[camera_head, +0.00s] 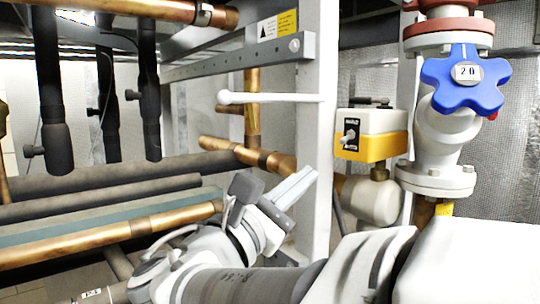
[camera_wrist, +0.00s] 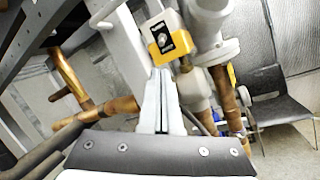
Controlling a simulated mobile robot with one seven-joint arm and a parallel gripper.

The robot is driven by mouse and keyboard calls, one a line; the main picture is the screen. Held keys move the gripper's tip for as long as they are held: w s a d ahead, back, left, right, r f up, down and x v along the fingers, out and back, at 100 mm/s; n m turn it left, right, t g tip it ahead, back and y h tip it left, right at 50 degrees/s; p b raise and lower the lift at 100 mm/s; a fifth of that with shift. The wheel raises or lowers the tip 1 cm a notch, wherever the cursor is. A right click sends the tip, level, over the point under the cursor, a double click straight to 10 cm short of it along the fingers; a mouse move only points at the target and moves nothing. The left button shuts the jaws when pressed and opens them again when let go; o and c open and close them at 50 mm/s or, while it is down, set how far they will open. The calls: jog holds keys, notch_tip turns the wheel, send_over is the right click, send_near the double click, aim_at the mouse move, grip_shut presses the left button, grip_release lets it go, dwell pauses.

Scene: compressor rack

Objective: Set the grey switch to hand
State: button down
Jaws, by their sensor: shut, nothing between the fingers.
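The grey switch (camera_head: 348,138) is a small lever on a black label plate, on the face of a white and yellow box (camera_head: 378,148). In the head view its lever sticks out toward the lower left. The plate's lettering is too small to read surely, so I cannot tell its setting. In the wrist view the switch (camera_wrist: 162,40) shows just beyond the fingertips. My gripper (camera_head: 311,174) is shut and empty, below and left of the box in the head view. Its fingers (camera_wrist: 161,73) point up toward the box and appear apart from the switch.
A white upright post (camera_head: 316,120) stands left of the box, with a white rod (camera_head: 270,98) sticking out leftward. A blue valve handwheel (camera_head: 466,80) is at the right. Copper pipes (camera_head: 110,232) and dark pipes run at the left. A dark chair (camera_wrist: 275,95) stands at the right in the wrist view.

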aim_at(345, 139)
jog(key=p+x, duration=0.2)
jog(key=x, duration=0.8)
jog(key=shift+s+r+p, duration=0.1)
jog(key=shift+p, duration=0.25)
jog(key=shift+r+g, duration=0.1)
jog(key=shift+g, duration=0.2)
jog(key=shift+p, duration=0.3)
jog(key=shift+s+a+r+m+g+y+p, duration=0.1)
jog(key=shift+r+m+g+y+p, duration=0.1)
jog(key=shift+g+y+p, duration=0.3)
jog(key=shift+s+a+r+m+g+y+p, duration=0.1)
jog(key=shift+a+r+m+g+y+p, duration=0.15)
jog(key=shift+p, duration=0.3)
jog(key=shift+s+r, duration=0.1)
jog(key=shift+r, duration=0.4)
jog(key=shift+a, duration=0.15)
